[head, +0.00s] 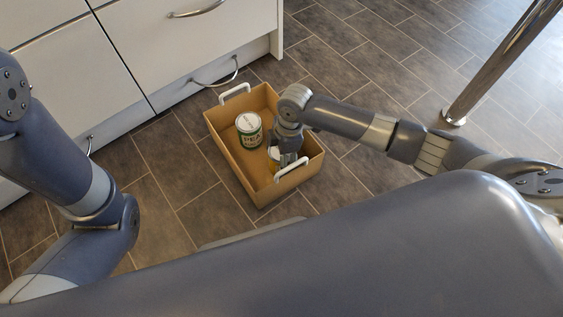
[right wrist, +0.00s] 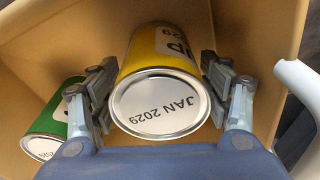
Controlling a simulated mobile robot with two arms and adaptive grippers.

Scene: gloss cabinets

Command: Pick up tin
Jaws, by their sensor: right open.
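Two tins stand in an open brown box (head: 222,138) on the floor. The green and white tin (head: 249,131) is to the left in the box; it also shows at the left edge of the right wrist view (right wrist: 55,122). A yellow tin (right wrist: 157,88) with "JAN 2029" on its pale lid sits between the fingers of my right gripper (right wrist: 160,100). The fingers are open, one on each side of it. In the head view my right gripper (head: 286,157) reaches down into the box and hides most of the yellow tin. My left gripper is out of view.
The box has white handles (head: 235,93) at its ends. White cabinets with drawers (head: 180,52) stand behind and to the left. A metal pole (head: 500,65) rises at the right. Tiled floor (head: 385,60) is clear behind the box.

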